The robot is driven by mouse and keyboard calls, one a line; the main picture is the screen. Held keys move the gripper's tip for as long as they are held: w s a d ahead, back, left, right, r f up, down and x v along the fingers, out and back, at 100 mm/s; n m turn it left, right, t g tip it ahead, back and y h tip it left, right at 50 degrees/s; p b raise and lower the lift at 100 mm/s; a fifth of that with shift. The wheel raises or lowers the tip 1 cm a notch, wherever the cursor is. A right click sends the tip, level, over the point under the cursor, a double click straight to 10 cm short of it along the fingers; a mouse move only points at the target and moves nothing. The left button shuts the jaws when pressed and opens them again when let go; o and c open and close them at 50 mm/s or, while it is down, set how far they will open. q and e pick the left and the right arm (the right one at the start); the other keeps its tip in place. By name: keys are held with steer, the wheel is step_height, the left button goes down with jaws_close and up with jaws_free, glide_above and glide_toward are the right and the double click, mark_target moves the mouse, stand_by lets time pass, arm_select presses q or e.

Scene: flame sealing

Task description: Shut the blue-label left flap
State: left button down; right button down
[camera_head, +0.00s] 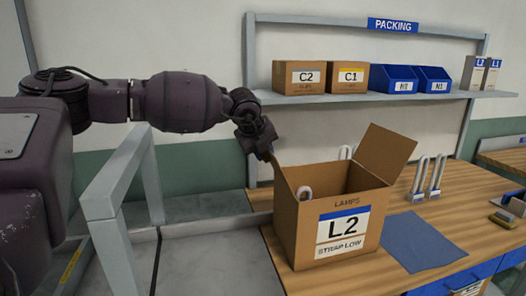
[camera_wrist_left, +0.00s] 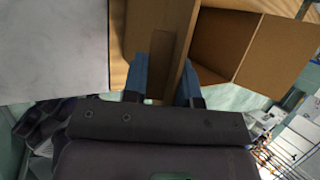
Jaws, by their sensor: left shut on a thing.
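The brown carton with the blue-topped L2 label (camera_head: 343,232) stands on the wooden bench. My left gripper (camera_head: 268,156) is at the top of this flap. In the left wrist view its two blue fingers (camera_wrist_left: 162,82) are on either side of the flap (camera_wrist_left: 172,25), shut on it. The right flap (camera_head: 386,152) is open, tilted up and outward. My right gripper is not in view.
More white looped lamps (camera_head: 430,178) stand on the bench (camera_head: 470,222) to the right. A blue mat (camera_head: 424,241) lies right of the carton. A shelf (camera_head: 420,96) with boxes and blue bins runs behind. A grey frame (camera_head: 120,180) stands left.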

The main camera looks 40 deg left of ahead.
arm_select(q)
steer(key=shift+w+d+r, duration=0.15)
steer(key=shift+w+r, duration=0.05)
stand_by(0.6)
steer(key=shift+w+d+r+g+y+p, duration=0.35)
steer(key=shift+w+d+g+y+p, duration=0.15)
steer(key=shift+g, duration=0.1)
steer(key=shift+w+d+r+m+g+y+p, duration=0.25)
steer(key=shift+w+d+g+y+p, duration=0.15)
steer(key=shift+w+d+g, duration=0.15)
steer(key=shift+w+d+r+m+g+y+p, duration=0.25)
steer(key=shift+w+d+g+y, duration=0.2)
steer(key=shift+w, duration=0.15)
steer(key=shift+w+d+f+g+y, duration=0.1)
steer(key=shift+w+d+g+y, duration=0.3)
steer(key=shift+w+d, duration=0.55)
steer(key=shift+w, duration=0.2)
steer(key=c, duration=1)
jaws_free()
steer(key=shift+o, duration=0.2)
